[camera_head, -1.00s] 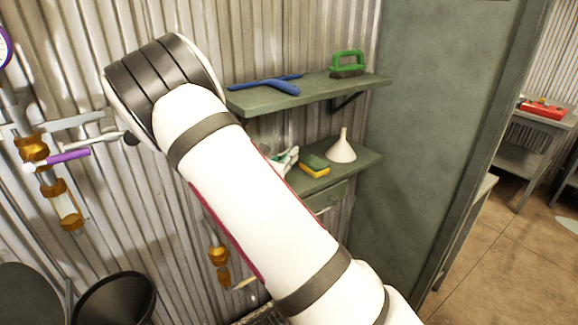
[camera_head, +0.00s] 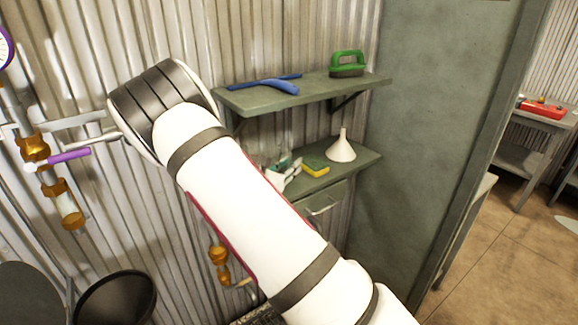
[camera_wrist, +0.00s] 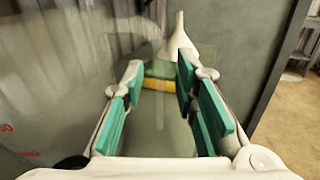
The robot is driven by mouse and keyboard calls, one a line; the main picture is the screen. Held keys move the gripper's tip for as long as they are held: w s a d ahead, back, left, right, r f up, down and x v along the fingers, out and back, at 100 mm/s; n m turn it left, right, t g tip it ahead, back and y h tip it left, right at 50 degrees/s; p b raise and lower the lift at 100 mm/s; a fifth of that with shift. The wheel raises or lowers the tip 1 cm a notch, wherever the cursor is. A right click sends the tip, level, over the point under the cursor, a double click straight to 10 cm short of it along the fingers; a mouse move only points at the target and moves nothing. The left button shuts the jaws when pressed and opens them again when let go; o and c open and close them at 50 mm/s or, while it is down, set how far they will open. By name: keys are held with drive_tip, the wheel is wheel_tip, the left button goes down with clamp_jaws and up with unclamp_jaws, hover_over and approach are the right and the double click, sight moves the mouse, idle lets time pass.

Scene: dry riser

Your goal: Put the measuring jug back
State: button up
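The measuring jug (camera_wrist: 60,95) looks clear, with red marks at the lower left of the wrist view. It fills much of the left and middle there, and its outline is hard to make out. In the head view a faint clear shape with red marks shows beside my gripper (camera_head: 284,172), over the lower shelf (camera_head: 350,162). My gripper (camera_wrist: 160,85) has its teal-padded fingers apart, pointing at the shelf. I cannot tell whether a clear part of the jug is clamped between them. My arm hides much of the area.
A white funnel (camera_head: 341,150) and a yellow-green sponge (camera_head: 316,168) sit on the lower shelf, close ahead of my fingers. The upper shelf (camera_head: 255,100) holds a blue tool (camera_head: 272,85) and a green brush (camera_head: 347,62). A grey panel (camera_head: 430,130) stands at the right.

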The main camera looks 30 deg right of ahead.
drive_tip(key=shift+r, duration=0.15)
drive_tip(key=v, duration=1.2)
drive_tip(key=s+d+r+m+g+y, duration=0.1)
drive_tip(key=s+r+m+g+y, duration=0.25)
drive_tip(key=s+m, duration=0.35)
drive_tip(key=s+d+r+m+g+y, duration=0.2)
drive_tip(key=s+r+m+g+y, duration=0.15)
drive_tip(key=s+m, duration=0.4)
drive_tip(key=s+a+r+m+t+y, duration=0.2)
drive_tip(key=s+a+r+m+y, duration=0.2)
drive_tip(key=s+a, duration=0.3)
drive_tip(key=s+a+r+m+t+y, duration=0.3)
drive_tip(key=s+a+r+m+y, duration=0.1)
drive_tip(key=s+a+y, duration=0.1)
drive_tip(key=shift+s+a+r+b, duration=0.2)
drive_tip(key=shift+s+a+b, duration=0.15)
drive_tip(key=shift+s+a, duration=0.65)
drive_tip(key=shift+s, duration=0.1)
